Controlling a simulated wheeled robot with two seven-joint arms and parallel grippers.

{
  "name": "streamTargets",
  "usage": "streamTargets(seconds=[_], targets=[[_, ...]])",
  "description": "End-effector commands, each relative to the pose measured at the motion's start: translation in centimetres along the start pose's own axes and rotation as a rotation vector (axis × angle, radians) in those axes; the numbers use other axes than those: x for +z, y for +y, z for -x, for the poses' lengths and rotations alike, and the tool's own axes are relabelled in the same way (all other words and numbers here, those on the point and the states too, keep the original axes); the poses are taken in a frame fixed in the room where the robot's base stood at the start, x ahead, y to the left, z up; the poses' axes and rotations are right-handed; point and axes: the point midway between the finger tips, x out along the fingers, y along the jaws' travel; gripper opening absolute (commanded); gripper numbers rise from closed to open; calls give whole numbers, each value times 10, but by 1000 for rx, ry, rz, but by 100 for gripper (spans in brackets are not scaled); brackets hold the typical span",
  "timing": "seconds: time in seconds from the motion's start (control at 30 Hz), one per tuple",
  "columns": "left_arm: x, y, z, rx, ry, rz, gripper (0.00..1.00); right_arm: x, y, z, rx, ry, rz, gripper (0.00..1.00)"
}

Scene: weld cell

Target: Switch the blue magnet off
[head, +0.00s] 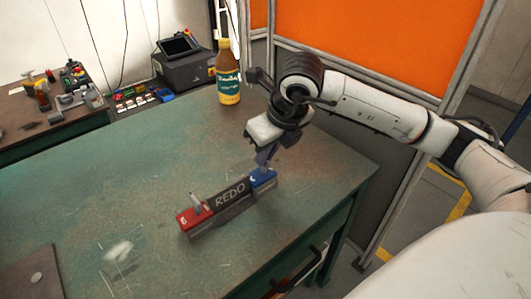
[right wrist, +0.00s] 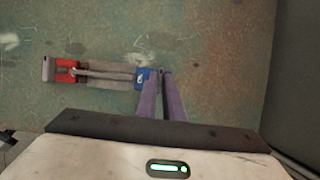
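The blue magnet (head: 263,178) is the right end block of a dark bar marked REDO (head: 230,194) on the green table. It also shows in the right wrist view (right wrist: 141,78). The bar's left end is a red magnet (head: 193,216) with a pale lever (head: 195,203) standing up from it. My right gripper (head: 263,168) points down at the blue magnet. In the right wrist view its fingers (right wrist: 158,74) are close together beside the blue block. I cannot tell whether they touch it. Any lever on the blue magnet is hidden by the fingers. My left gripper is out of view.
A bottle (head: 228,72) with a yellow cap stands at the table's far edge, behind my right wrist. A brown plate (head: 30,271) lies at the near left. The middle and left of the green table (head: 120,190) are mostly clear. An orange panel (head: 390,40) stands behind my right arm.

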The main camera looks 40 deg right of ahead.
Motion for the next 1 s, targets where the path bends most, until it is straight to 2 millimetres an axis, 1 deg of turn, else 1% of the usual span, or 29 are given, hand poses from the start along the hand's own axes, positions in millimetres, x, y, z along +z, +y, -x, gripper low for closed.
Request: streamTargets(seconds=[0.03,0.1,0.37,0.47,0.57,0.8,0.9,1.0], targets=[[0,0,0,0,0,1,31,0,1,0,2,0,1,14],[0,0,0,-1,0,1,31,0,1,0,2,0,1,26],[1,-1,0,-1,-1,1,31,0,0,0,1,-1,0,27],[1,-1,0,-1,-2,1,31,1,0,4,2,-2,1,27],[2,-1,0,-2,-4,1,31,2,0,16,1,-4,0,27],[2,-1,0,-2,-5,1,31,2,0,64,0,-7,0,27],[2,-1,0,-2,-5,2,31,1,0,81,1,-6,2,27],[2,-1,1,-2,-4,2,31,1,0,93,2,-4,1,27]])
